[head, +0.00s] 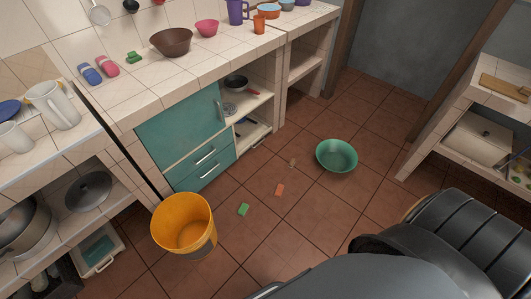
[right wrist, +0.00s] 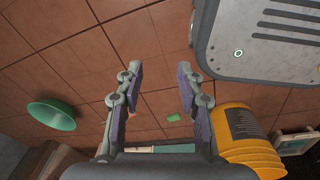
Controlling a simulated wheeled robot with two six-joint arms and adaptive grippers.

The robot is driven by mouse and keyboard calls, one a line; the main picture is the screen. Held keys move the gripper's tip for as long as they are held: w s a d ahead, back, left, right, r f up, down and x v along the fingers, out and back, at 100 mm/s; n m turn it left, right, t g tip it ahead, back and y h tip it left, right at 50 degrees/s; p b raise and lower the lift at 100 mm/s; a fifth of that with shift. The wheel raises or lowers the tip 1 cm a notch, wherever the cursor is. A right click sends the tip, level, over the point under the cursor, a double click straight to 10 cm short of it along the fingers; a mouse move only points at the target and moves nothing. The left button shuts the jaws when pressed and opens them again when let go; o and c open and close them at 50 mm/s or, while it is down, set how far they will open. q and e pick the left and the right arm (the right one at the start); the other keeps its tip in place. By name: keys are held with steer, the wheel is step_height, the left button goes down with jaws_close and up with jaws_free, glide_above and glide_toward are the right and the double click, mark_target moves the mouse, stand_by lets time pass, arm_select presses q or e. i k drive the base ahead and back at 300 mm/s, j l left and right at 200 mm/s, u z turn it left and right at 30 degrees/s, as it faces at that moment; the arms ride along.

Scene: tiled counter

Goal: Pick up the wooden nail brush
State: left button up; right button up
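A small pale brownish item (head: 292,162) lies on the floor left of the green basin in the head view. It may be the wooden nail brush, but it is too small to tell. No other thing is clearly the brush. My right gripper (right wrist: 160,68) is open and empty in the right wrist view, with floor tiles showing between its fingers. It is apart from everything on the floor. My left gripper is not in view.
An orange bucket (head: 184,225), green basin (head: 337,156), orange block (head: 280,190) and green block (head: 244,209) are on the floor. A tiled counter (head: 140,100) runs along the back left. A shelf at right holds a wooden board (head: 505,87).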

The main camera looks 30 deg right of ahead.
mark_target(293, 161)
steer(key=i+l+u, duration=0.1)
steer(key=l, duration=0.35)
steer(key=i+l+u, duration=0.1)
steer(key=i+l, duration=0.15)
steer(key=l, duration=0.2)
steer(key=i+l, duration=0.1)
steer(key=l, duration=0.4)
steer(key=i+l+u, duration=0.15)
steer(key=l, duration=0.3)
steer(key=i+l+u, duration=0.1)
steer(key=l, duration=0.4)
steer(key=i+l+u, duration=0.1)
steer(key=l, duration=0.4)
